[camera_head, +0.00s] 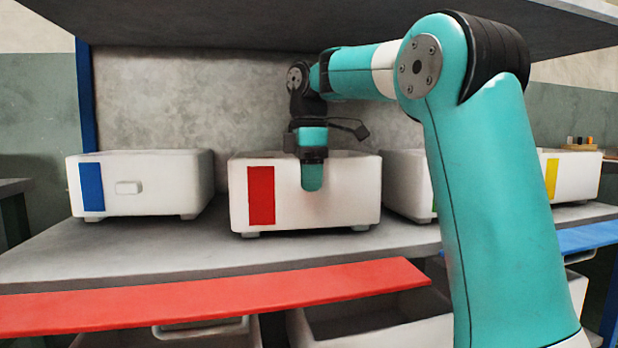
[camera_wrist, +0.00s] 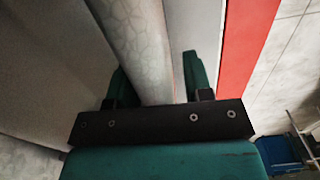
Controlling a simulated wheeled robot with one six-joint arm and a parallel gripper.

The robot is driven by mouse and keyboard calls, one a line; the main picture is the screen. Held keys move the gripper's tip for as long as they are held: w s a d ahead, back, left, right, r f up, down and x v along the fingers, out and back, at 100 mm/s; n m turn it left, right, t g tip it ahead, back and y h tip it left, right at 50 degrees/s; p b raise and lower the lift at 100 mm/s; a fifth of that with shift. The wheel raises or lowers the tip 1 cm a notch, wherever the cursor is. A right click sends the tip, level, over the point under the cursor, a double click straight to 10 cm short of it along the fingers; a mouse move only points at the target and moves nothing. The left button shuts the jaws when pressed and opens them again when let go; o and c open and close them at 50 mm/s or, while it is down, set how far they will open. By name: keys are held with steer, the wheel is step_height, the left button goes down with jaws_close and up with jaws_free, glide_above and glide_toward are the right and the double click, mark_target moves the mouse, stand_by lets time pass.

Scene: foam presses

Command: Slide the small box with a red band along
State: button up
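The white box with a red band (camera_head: 345,206) stands on the shelf, in the middle of the head view. Its red band is on the left of its front wall. My gripper (camera_head: 312,185) points down at that front wall, with one teal finger visible in front of it. In the wrist view, the two fingers of my gripper (camera_wrist: 157,88) are apart, with the pale, patterned box wall (camera_wrist: 137,35) between them. I cannot tell whether either finger touches the wall. The other finger is hidden in the head view.
A blue-banded white box (camera_head: 150,175) stands left, with bare shelf (camera_head: 130,245) between. A box (camera_head: 402,180) partly behind my arm and a yellow-banded box (camera_head: 578,175) stand right. A red strip (camera_head: 200,303) edges the shelf. An upper shelf (camera_head: 250,22) hangs above.

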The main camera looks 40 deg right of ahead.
step_height(320, 180, up, 12)
steer(key=p, duration=1.2)
